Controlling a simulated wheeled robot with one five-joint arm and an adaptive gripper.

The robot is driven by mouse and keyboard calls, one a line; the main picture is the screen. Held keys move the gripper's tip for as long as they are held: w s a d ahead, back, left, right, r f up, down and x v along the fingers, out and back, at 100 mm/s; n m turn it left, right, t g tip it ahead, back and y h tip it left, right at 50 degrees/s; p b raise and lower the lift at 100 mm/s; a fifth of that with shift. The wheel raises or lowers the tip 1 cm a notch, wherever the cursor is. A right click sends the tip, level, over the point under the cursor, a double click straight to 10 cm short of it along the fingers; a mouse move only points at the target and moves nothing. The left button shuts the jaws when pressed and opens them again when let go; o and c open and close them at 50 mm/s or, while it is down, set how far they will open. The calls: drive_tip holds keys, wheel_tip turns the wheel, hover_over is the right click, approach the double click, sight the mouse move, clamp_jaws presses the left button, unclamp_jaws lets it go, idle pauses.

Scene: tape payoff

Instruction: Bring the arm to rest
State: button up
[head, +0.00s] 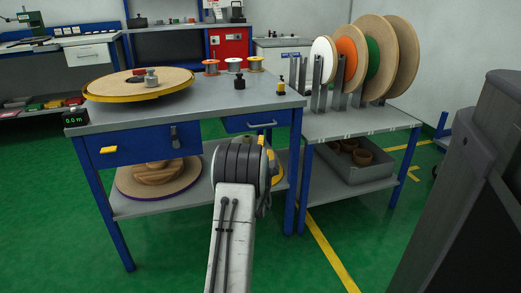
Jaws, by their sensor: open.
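My arm (233,225) rises from the bottom middle of the head view, in front of the blue and grey workbench. Its pale link leads up to a dark, banded joint (240,165) that stands before the bench's lower shelf. The jaws cannot be made out; the end of the arm beyond this joint is hidden or folded behind it. No held thing shows.
The workbench (200,112) carries a large wooden disc with a yellow rim (115,84), small spools (233,65) and dark weights. A side table (345,123) at right holds upright reels (346,58). Green floor (180,260) is open at front left.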

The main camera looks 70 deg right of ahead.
drive_tip(key=shift+a, duration=0.15)
idle(0.7)
